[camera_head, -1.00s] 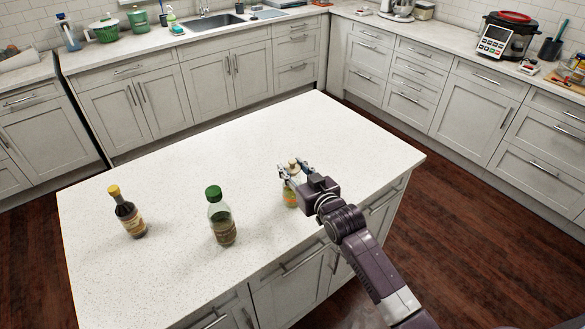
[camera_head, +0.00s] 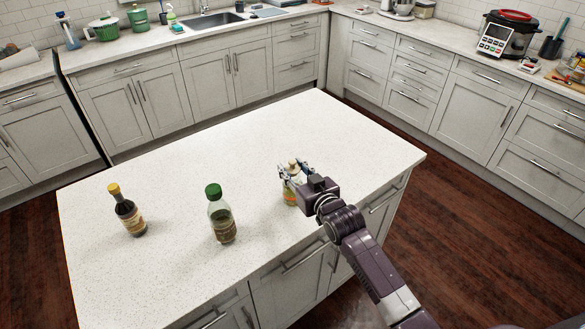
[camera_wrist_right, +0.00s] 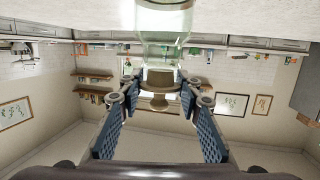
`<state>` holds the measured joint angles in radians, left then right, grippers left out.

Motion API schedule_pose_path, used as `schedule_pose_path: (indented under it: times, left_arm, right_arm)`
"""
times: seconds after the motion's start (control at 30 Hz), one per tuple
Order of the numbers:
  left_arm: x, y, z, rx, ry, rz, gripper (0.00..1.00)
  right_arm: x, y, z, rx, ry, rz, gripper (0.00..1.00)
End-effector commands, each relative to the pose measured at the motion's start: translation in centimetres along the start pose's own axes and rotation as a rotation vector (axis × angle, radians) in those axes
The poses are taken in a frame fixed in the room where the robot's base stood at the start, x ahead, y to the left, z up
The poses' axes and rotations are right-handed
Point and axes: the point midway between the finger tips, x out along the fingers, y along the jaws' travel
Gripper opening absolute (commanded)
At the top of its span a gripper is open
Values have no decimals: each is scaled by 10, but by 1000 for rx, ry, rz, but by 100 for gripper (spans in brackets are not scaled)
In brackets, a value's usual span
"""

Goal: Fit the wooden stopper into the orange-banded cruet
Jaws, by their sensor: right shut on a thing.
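The orange-banded cruet (camera_head: 289,197) stands upright on the island, partly hidden by my right gripper (camera_head: 294,172). In the right wrist view the clear glass cruet (camera_wrist_right: 165,35) hangs in from the top, upside down in the picture. The brown wooden stopper (camera_wrist_right: 159,101) is between the fingertips of my right gripper (camera_wrist_right: 158,96), in line with the cruet's mouth and close against it. I cannot tell how deep it sits. My right gripper is shut on the stopper. My left gripper is not in view.
A green-capped bottle (camera_head: 221,220) and a dark yellow-capped bottle (camera_head: 128,213) stand on the white island top (camera_head: 240,155), left of the cruet. The island's middle and back are clear. Counters with a sink (camera_head: 210,22) and a cooker (camera_head: 510,38) line the walls.

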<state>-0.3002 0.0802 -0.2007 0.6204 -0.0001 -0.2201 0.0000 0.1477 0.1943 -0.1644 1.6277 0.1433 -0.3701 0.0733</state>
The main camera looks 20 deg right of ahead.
Motion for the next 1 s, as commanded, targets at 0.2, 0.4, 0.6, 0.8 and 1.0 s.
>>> schedule_pose_path:
  times: [0.2,0.4,0.6,0.8,1.0]
  left_arm:
    - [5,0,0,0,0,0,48]
    - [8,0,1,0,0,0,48]
    - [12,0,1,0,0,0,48]
    - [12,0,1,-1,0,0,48]
    - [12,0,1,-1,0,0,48]
  right_arm:
    - [1,0,7,0,0,0,19]
    - [2,0,12,0,-1,0,19]
    - [3,0,17,0,-1,0,19]
    - [4,0,18,0,-1,0,42]
    - [4,0,18,0,-1,0,52]
